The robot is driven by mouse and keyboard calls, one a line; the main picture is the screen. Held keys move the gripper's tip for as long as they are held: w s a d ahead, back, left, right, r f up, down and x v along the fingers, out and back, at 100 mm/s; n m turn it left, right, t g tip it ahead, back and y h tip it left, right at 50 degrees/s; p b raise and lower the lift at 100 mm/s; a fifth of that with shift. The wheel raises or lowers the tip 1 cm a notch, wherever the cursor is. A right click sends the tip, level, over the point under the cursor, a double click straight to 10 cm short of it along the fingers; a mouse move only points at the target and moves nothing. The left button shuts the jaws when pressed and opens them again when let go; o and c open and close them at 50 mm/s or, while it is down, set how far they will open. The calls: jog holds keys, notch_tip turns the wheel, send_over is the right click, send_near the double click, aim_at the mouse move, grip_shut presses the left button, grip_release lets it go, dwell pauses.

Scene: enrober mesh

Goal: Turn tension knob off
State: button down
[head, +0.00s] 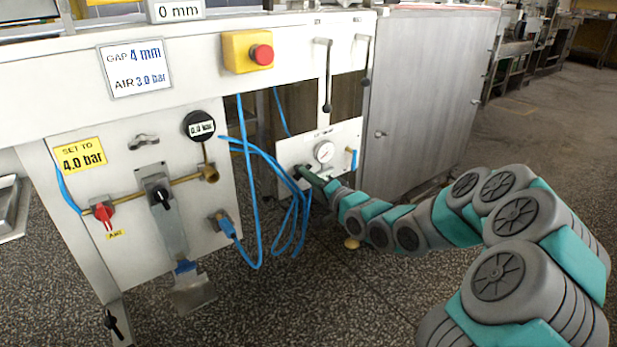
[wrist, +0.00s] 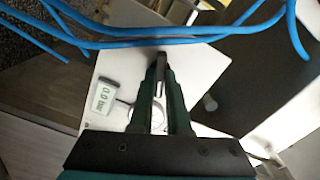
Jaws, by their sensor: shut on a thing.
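My gripper (head: 306,174) reaches in from the right to the lower left of a small white panel (head: 346,135) under the machine. In the wrist view, my gripper (wrist: 160,68) has its two dark green fingers closed together at the tips on a small dark piece (wrist: 160,57), which I take for the tension knob. The fingers hide most of it, so its turn position cannot be read. A round gauge (head: 323,152) sits on the panel above and right of my gripper. A small display (wrist: 105,96) in the wrist view reads 0.0 bar.
Blue hoses (head: 292,205) hang just left of my gripper and cross the wrist view close to the fingertips (wrist: 205,40). A left panel carries a red valve (head: 104,213) and a black switch (head: 161,196). A grey cabinet (head: 425,95) stands right of the small panel.

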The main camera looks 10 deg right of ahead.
jog(key=n+b, duration=0.3)
jog(key=n, duration=1)
jog(key=shift+d+f+b, duration=0.1)
jog(key=shift+b, duration=0.2)
jog(key=shift+n, duration=0.3)
jog(key=c, duration=0.9)
grip_release()
jog(key=shift+p+v, duration=0.45)
jog(key=shift+v, duration=3.45)
